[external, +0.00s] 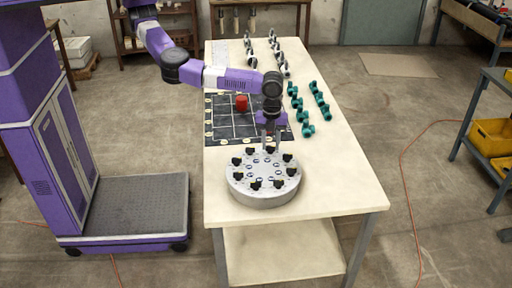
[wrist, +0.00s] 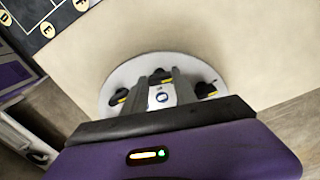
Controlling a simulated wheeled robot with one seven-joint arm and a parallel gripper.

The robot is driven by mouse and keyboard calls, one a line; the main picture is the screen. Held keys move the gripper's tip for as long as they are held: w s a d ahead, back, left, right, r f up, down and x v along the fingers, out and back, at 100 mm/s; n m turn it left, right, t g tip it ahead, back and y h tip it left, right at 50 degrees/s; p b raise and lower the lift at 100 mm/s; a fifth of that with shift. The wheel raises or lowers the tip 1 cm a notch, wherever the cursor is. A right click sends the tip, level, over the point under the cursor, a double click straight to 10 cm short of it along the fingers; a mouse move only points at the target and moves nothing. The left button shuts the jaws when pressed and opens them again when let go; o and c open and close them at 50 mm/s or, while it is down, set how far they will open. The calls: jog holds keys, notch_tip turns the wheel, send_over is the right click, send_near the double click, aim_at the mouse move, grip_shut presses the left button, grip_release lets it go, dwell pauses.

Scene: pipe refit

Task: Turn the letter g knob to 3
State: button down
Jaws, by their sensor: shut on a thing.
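A round grey disc (external: 262,195) on the table carries a ring of black knobs, with small round blue-and-white labels inside the ring. My gripper (external: 270,149) points down at the far side of the disc, its fingers shut on a black knob (wrist: 160,75) there. The fingers (wrist: 163,82) partly hide this knob in the wrist view. The knob letters and dial numbers are too small to read.
A dark gridded board (external: 222,130) with a red cylinder (external: 242,103) lies behind the disc. Several teal pipe fittings (external: 303,115) stand to the right, and grey metal fittings (external: 283,68) stand farther back. The table (external: 340,180) is clear right of the disc.

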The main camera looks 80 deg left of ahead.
jog(key=m+p, duration=0.2)
jog(key=m, duration=0.2)
jog(key=shift+r+m, duration=0.15)
jog(key=shift+m, duration=0.15)
jog(key=m+p, duration=0.2)
jog(key=m, duration=0.2)
jog(key=shift+m+p, duration=0.3)
jog(key=shift+p, duration=0.1)
jog(key=m+p, duration=0.2)
jog(key=m, duration=0.1)
jog(key=shift+r+m, duration=0.1)
jog(key=shift+m, duration=0.2)
jog(key=m+p, duration=0.4)
jog(key=shift+m, duration=0.3)
jog(key=m+p, duration=0.3)
jog(key=shift+m, duration=0.3)
jog(key=m+p, duration=0.1)
jog(key=m, duration=0.1)
jog(key=shift+m, duration=0.4)
jog(key=m, duration=0.4)
jog(key=shift+f, duration=0.2)
jog(key=shift+m, duration=2.2)
